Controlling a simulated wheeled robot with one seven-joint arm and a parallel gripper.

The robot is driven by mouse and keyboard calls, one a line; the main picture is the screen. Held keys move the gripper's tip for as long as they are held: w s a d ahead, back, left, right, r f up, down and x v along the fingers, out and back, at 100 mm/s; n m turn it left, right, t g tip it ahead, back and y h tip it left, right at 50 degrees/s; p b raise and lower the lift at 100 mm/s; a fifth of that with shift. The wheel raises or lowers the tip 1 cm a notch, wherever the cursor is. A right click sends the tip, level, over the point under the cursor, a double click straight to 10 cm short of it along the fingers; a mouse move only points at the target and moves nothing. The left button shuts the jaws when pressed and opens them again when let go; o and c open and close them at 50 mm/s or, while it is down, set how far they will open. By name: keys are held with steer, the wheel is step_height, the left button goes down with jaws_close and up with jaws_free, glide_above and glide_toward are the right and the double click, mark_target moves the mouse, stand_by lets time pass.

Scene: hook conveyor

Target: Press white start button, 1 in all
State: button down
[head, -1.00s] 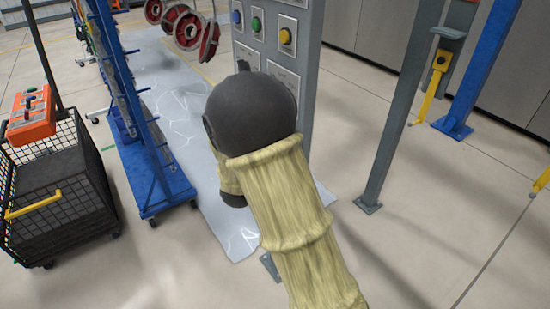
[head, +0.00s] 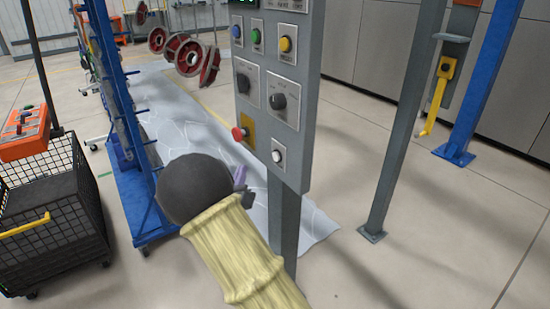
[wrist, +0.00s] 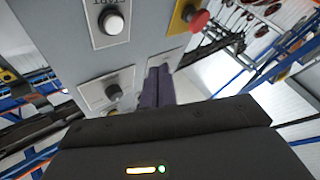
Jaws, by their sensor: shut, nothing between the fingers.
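The white start button (head: 278,155) sits low on the right of the grey control panel (head: 316,100). In the wrist view the white button (wrist: 113,24) is at the upper left, and the panel appears upside down. My gripper (head: 240,176) is left of and a little below the button in the head view, mostly hidden by my dark wrist. In the wrist view its dark purple fingers (wrist: 158,86) are together and empty, pointing toward the panel. They look apart from the button; whether they touch the panel I cannot tell.
The red mushroom button (head: 239,133) is left of the white one. Two black knobs (head: 278,101) are above, with blue, green and yellow buttons (head: 285,44) on top. A blue rack (head: 125,150) and a black wire cart (head: 50,215) stand left, a grey post (head: 392,140) right.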

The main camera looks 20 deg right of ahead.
mark_target(276, 157)
steer(key=w+d, duration=0.2)
steer(key=d, duration=0.5)
steer(key=shift+w+d, duration=0.25)
steer(key=shift+d, duration=0.1)
steer(key=shift+d, duration=0.1)
stand_by(1.7)
steer(key=shift+w+d, duration=0.1)
steer(key=shift+d, duration=0.2)
steer(key=shift+w+d+b, duration=0.15)
steer(key=shift+d+b, duration=0.2)
steer(key=shift+d, duration=0.05)
stand_by(0.7)
stand_by(0.3)
steer(key=shift+s+a, duration=0.25)
steer(key=shift+a, duration=0.55)
